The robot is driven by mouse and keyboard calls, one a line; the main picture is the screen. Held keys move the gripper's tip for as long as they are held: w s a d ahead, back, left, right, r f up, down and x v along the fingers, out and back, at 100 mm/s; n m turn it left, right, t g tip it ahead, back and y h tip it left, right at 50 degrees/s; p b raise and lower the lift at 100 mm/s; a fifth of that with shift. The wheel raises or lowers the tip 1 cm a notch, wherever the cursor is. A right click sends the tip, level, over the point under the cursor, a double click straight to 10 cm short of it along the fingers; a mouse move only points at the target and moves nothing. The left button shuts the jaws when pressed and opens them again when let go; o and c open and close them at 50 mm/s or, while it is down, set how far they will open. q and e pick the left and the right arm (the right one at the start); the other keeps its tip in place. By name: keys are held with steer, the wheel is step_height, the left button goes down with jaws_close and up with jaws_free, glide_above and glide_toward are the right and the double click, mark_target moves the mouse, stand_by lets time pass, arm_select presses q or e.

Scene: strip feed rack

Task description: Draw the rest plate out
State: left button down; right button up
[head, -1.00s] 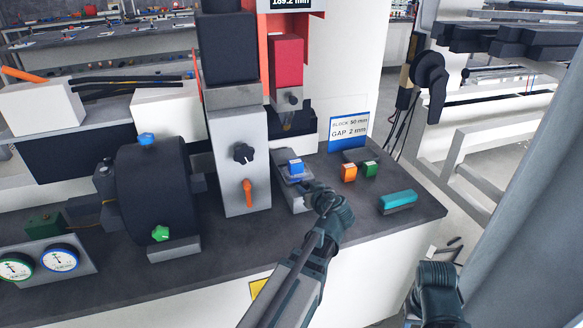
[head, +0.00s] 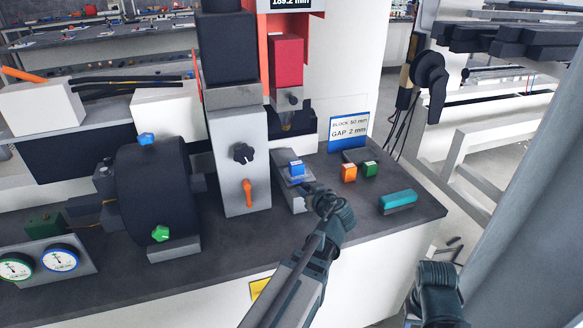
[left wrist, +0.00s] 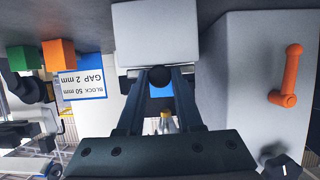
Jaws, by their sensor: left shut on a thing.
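The rest plate (head: 298,180) is a thin grey plate on top of a grey block, in the middle of the head view. A small blue block (head: 296,167) stands on it. My left gripper (head: 309,187) is at the plate's front edge. In the left wrist view, which is upside down, my left gripper (left wrist: 160,77) is shut on a dark round knob at that edge, and the blue block (left wrist: 160,91) shows behind it between the fingers. The fingers hide part of the plate.
A grey column with an orange lever (head: 248,193) stands close on the left. An orange block (head: 348,172), a green block (head: 370,168) and a teal-topped piece (head: 398,199) lie to the right.

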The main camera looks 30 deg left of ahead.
arm_select(q)
steer(key=shift+s+d, duration=0.7)
steer(key=shift+d, duration=0.1)
stand_by(1.0)
steer(key=c, duration=0.6)
jaws_free()
steer(key=shift+s+r, duration=0.1)
steer(key=shift+s, duration=0.05)
arm_select(e)
steer(key=shift+d+r, duration=0.1)
steer(key=shift+r, duration=0.05)
